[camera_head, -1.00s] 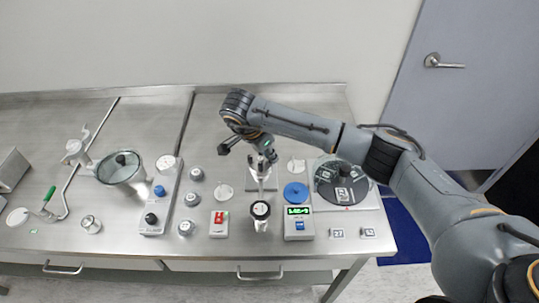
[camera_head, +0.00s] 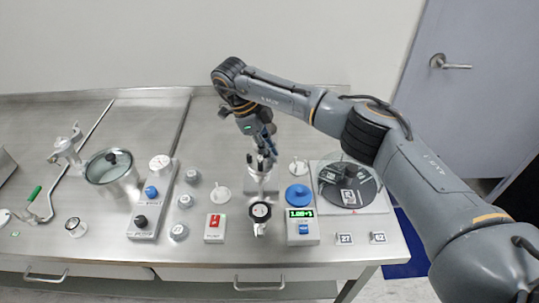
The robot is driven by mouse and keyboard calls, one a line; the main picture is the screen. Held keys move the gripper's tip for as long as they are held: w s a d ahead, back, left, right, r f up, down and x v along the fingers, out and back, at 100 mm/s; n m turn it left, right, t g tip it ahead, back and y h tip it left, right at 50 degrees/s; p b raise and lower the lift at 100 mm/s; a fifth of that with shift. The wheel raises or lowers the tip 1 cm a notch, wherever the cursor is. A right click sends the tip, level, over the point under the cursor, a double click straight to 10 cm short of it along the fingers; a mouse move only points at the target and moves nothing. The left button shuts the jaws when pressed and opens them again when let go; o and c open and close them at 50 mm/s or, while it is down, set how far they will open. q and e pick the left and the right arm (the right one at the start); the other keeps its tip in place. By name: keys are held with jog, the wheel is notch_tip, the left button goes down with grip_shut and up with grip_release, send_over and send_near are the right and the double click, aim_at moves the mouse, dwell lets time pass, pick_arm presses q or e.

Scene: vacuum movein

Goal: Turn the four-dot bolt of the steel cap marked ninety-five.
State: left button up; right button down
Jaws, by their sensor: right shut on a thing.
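My right gripper (camera_head: 262,158) points down over a small steel fixture (camera_head: 262,183) in the middle of the bench. It is shut on a small piece at the fixture's top, mostly hidden by the fingers. Several small steel caps stand to its left, among them a rear one (camera_head: 192,176), a middle one (camera_head: 185,201) and a front one (camera_head: 178,232). Their marks are too small to read, so I cannot tell which is ninety-five, and no bolt dots can be made out. My left gripper is not in view.
A black-topped steel piece (camera_head: 260,211) stands just in front. A box with a green display (camera_head: 301,228) and a round dark plate (camera_head: 348,187) are at the right. A red-switch box (camera_head: 215,227), a grey knob panel (camera_head: 146,219) and a glass-lidded pot (camera_head: 112,177) are at the left.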

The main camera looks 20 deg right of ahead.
jog(key=m, duration=0.2)
jog(key=shift+w+m+g+y+b, duration=0.1)
jog(key=shift+m+g+y+b, duration=0.2)
jog(key=shift+b, duration=0.05)
jog(key=shift+m+g+y, duration=0.4)
jog(key=shift+m, duration=0.9)
jog(key=shift+d+m, duration=0.1)
jog(key=shift+m, duration=0.2)
jog(key=c, duration=1.6)
grip_release()
jog(key=shift+c, duration=0.2)
jog(key=shift+v, duration=3.8)
